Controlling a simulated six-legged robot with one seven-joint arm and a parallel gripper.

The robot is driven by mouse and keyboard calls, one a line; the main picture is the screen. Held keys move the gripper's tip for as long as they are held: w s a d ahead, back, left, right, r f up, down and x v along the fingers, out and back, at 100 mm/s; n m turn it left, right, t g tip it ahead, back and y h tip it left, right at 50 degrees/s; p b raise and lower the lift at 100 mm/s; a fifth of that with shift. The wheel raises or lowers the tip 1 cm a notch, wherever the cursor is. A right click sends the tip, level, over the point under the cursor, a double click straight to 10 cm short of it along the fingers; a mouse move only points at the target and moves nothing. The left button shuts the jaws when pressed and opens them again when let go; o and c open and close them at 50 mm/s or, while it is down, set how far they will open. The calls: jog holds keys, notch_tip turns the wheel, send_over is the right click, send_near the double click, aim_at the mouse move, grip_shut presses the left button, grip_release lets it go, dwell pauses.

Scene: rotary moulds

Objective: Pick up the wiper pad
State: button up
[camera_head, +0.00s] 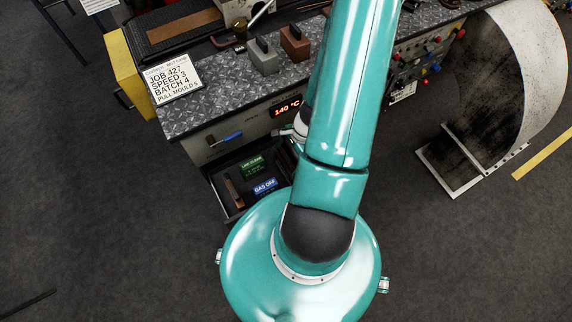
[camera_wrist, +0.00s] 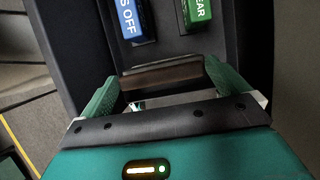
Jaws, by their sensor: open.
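In the wrist view, a brown bar with a paler grey top edge, which looks like the wiper pad (camera_wrist: 162,79), lies across the space between my fingers. My gripper (camera_wrist: 160,74) is open, with one green finger near each end of the bar; I cannot tell if they touch it. In the head view my own arm covers the gripper and this part of the open drawer (camera_head: 212,182).
The bench (camera_head: 205,115) above carries a job card (camera_head: 174,80) and grey (camera_head: 264,57) and brown (camera_head: 295,43) blocks.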

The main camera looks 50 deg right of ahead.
jog(key=shift+w+a+f, duration=0.1)
jog(key=shift+a+f, duration=0.2)
jog(key=shift+f, duration=0.35)
jog(key=c, duration=1.3)
jog(key=shift+r, duration=0.1)
jog(key=shift+c, duration=0.2)
